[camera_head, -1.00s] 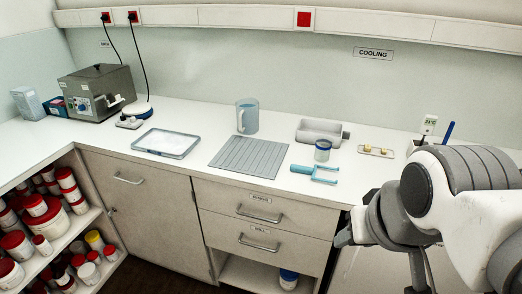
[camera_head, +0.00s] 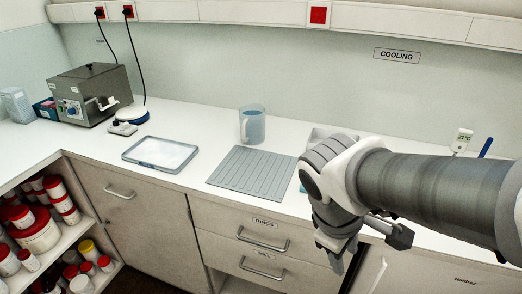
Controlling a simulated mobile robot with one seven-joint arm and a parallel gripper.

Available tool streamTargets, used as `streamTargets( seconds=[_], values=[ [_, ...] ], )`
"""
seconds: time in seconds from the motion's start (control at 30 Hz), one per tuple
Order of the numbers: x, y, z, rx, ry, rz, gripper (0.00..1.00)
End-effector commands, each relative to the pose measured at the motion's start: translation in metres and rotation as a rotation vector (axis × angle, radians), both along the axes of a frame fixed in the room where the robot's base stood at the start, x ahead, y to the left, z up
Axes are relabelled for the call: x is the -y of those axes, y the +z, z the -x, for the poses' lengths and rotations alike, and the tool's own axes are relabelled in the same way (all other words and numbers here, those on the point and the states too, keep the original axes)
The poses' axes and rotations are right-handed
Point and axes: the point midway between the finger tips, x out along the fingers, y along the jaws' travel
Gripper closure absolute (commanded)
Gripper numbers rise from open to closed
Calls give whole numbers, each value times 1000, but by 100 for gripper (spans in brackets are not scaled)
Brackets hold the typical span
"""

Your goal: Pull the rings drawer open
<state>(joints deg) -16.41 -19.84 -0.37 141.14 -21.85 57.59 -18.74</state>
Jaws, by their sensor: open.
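The rings drawer (camera_head: 222,226) is the upper drawer under the counter, with a small "RINGS" label (camera_head: 264,222) on its front. Its bar handle (camera_head: 262,240) is in plain view, and the front looks flush with the cabinet, so the drawer is shut. My gripper (camera_head: 338,262) hangs pointing down in front of the cabinet, to the right of the handle and apart from it. Its jaws are open and nothing shows between them. My arm hides the right end of the drawer.
The mill drawer (camera_head: 225,256) with its own handle (camera_head: 262,270) is just below. On the counter are a ribbed grey mat (camera_head: 250,174), a jug (camera_head: 252,125), a tray (camera_head: 160,152) and a grey machine (camera_head: 95,95). Open shelves with tubs (camera_head: 38,235) stand at the left.

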Motion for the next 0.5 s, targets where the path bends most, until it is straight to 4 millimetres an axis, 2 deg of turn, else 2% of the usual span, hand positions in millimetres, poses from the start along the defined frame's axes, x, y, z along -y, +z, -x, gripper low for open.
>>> streamTargets(
  seconds=[0.03,0.27,0.5],
  values=[
    [-2,-16,-3,-71,111,72,56],
    [-8,-60,-24,-360,625,411,56],
    [-35,-104,-55,-660,1157,785,56]
  ],
)
